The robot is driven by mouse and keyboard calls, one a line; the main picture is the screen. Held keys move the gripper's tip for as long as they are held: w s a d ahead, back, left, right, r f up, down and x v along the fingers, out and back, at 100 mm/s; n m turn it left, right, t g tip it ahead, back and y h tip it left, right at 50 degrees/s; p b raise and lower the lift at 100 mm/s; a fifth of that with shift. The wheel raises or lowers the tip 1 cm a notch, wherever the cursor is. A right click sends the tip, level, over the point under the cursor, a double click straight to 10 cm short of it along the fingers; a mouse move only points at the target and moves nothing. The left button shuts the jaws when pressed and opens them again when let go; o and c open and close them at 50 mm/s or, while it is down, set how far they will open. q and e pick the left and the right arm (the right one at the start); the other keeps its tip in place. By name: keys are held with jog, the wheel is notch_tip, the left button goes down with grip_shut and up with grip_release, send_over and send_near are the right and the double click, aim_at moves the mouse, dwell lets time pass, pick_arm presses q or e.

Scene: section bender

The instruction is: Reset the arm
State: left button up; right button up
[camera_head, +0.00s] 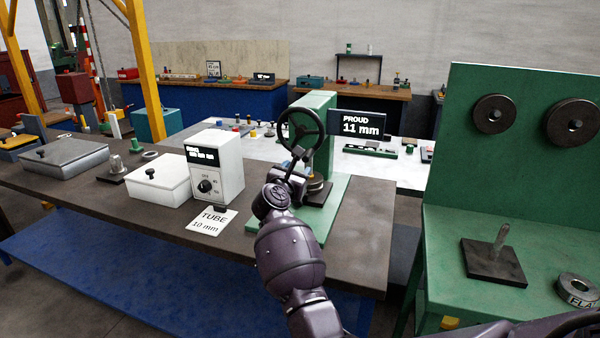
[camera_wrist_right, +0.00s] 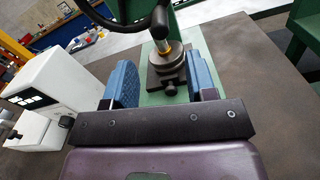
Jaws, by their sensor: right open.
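My right arm reaches up from the bottom of the head view to the green press-like machine (camera_head: 318,110) on the dark bench. My right gripper (camera_head: 298,165) is by the machine's black handwheel (camera_head: 300,128); its fingers are partly hidden there by my own wrist. In the right wrist view, the gripper (camera_wrist_right: 163,78) is open, with two blue finger pads apart. Between and beyond the pads stands a round grey fixture (camera_wrist_right: 167,65) with a brass-coloured stem. The handwheel (camera_wrist_right: 160,20) shows at the top, and nothing is visibly held. My left gripper is out of view.
A white control box (camera_head: 215,165) and a "TUBE 10 mm" card (camera_head: 211,222) stand left of the machine. A display (camera_head: 358,123) reads "PROUD 11 mm". A green bender (camera_head: 520,210) with rollers stands at right. Lidded boxes (camera_head: 160,180) sit further left.

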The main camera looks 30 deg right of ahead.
dwell(0.7)
jog(key=s+a+r+n+t+y, duration=0.1)
jog(key=a+r+n+t+y, duration=0.35)
jog(key=n, duration=0.85)
jog(key=s+a+r+n+t+y, duration=0.15)
jog(key=a+r+n+t, duration=0.45)
jog(key=n, duration=0.6)
jog(key=s+a+f+n+g+y, duration=0.1)
jog(key=s+f+n+g+y, duration=0.15)
jog(key=s+f+n, duration=0.45)
jog(key=s+f+n+g+y, duration=0.1)
jog(key=s+f+n+y, duration=0.25)
jog(key=f+n, duration=0.55)
jog(key=s+a+f+n+g+y, duration=0.1)
jog(key=s+f+n+g+y, duration=0.1)
jog(key=s+f+n, duration=0.6)
jog(key=s+d+f+g, duration=0.2)
jog(key=s+f+g, duration=0.3)
jog(key=s+f, duration=1.2)
jog(key=shift+s+f+h, duration=0.25)
jog(key=shift+s+h, duration=0.05)
jog(key=shift+s, duration=0.7)
